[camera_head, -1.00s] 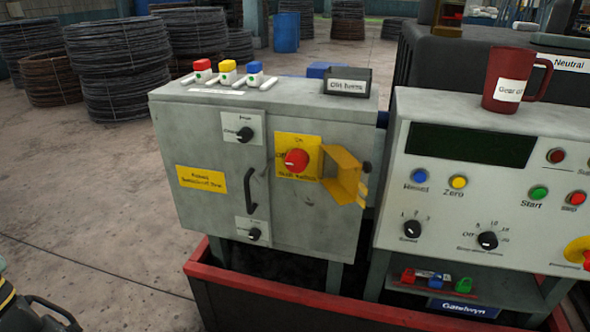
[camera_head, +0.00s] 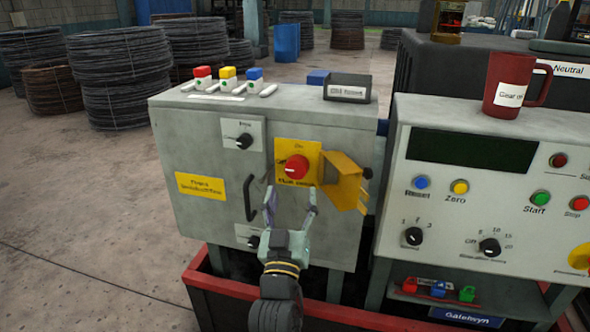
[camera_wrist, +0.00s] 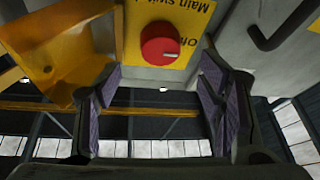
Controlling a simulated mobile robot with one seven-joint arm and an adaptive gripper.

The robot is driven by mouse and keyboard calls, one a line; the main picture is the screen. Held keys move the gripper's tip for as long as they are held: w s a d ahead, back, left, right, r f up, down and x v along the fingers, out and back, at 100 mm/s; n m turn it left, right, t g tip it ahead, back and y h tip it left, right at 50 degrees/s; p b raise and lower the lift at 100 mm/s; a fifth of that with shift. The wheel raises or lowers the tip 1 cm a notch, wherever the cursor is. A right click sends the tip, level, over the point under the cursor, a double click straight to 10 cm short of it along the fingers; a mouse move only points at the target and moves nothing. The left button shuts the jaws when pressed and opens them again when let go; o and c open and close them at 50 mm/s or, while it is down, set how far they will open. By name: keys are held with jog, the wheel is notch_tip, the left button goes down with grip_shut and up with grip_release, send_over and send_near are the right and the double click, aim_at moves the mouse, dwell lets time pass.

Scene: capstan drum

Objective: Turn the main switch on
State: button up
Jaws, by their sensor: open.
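The main switch is a red rotary knob (camera_head: 296,167) on a yellow plate (camera_head: 312,150) on the grey cabinet's front. In the wrist view the red knob (camera_wrist: 160,43) shows upside down, with "Main" lettering on its plate and a white mark on its rim. A yellow hinged cover (camera_head: 343,181) stands swung open to the right of the knob; it also shows in the wrist view (camera_wrist: 60,55). My gripper (camera_head: 291,203) is open and empty, just below the knob. In the wrist view the knob lies beyond the gap between my fingers, apart from them.
A black door handle (camera_head: 250,198) is left of my gripper, with black knobs (camera_head: 244,137) above and below it. A control console (camera_head: 480,180) with a mug (camera_head: 512,82) stands at the right. A red-edged base (camera_head: 205,275) runs below the cabinet.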

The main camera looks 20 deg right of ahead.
aim_at(295, 171)
jog(key=p+x, duration=0.1)
jog(key=x, duration=0.6)
jog(key=shift+a+p, duration=0.1)
jog(key=shift+p, duration=0.3)
jog(key=shift+c, duration=0.4)
jog(key=c, duration=1)
jog(key=shift+c, duration=0.2)
